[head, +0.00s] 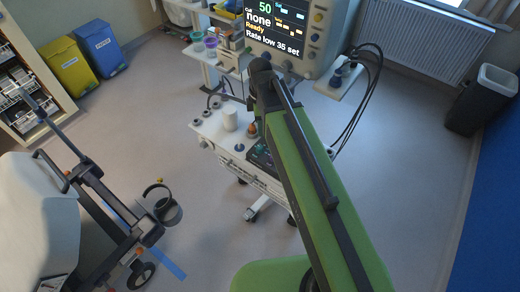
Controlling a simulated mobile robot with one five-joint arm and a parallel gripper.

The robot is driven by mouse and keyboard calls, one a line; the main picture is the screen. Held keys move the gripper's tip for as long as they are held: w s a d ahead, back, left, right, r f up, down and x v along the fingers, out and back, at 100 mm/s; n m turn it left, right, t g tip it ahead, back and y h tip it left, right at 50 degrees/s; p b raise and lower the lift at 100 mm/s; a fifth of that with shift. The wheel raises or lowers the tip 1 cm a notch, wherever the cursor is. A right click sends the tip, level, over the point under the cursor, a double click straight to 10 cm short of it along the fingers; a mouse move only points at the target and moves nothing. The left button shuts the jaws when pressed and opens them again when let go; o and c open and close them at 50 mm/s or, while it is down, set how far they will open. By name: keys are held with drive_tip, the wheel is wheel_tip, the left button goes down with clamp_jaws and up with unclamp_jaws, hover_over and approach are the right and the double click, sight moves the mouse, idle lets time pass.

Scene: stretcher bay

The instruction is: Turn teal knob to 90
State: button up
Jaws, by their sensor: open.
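A monitor (286,66) stands at the top centre. Its screen reads "Cal 50", "none", "Ready" and "Rate low 35 set". Several small round knobs (313,37) line the right side of its bezel. They are too small for me to tell which is teal or where a pointer stands. My green arm reaches up from the bottom, and my gripper (262,68) is at its dark far end, in front of the monitor's lower left part. It is open, and I see nothing held in it. The arm hides part of the cart below the monitor.
A white cart (222,132) with bottles and small items stands under the monitor. Black cables hang at its right. A stretcher (40,215) is at lower left, near a dark round container (168,208). Yellow and blue bins, a radiator and a grey bin line the edges. Open floor lies at right.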

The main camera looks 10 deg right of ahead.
sight(260, 147)
wheel_tip(260, 147, down, 13)
drive_tip(key=b, duration=1.1)
drive_tip(key=shift+f+b, duration=0.2)
drive_tip(key=shift+b, duration=0.2)
drive_tip(key=shift+r, duration=0.1)
clamp_jaws()
